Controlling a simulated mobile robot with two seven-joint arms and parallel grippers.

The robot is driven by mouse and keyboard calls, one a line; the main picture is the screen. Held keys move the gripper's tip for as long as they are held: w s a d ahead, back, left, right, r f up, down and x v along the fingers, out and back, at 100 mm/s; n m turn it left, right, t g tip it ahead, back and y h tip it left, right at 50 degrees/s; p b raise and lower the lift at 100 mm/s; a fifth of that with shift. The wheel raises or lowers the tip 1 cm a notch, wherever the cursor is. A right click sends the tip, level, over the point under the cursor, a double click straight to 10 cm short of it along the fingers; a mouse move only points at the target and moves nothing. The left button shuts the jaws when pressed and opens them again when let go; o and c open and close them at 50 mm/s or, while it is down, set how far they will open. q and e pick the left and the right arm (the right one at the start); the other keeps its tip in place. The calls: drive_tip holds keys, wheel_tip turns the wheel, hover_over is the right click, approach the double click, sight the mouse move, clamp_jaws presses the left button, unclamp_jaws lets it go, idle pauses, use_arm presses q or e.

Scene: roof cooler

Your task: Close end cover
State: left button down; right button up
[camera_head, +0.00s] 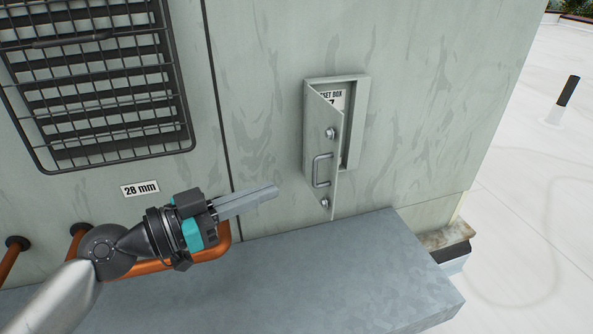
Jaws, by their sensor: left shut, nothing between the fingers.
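The end cover (322,165) is a pale grey hinged door on a small wall box (356,120). It stands partly open, swung out from the box, with a metal handle and two round bolts on its face. A label inside the box is partly hidden by the cover. My left gripper (274,192) is shut and empty. In the picture it is to the left of the cover and a little below its handle, apart from it, with its fingers pointing right.
A grey metal ledge (300,280) runs below the box. A black grille (95,85) and a "28 mm" label (140,188) are on the wall at left. Copper pipes (165,268) run behind my left arm. White roof (540,190) lies open at right.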

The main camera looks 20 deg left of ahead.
use_arm(q)
drive_tip(key=p+x, duration=0.3)
drive_tip(key=x, duration=0.3)
drive_tip(key=shift+w+d, duration=0.25)
drive_tip(key=shift+w, duration=0.05)
drive_tip(key=shift+p, duration=0.3)
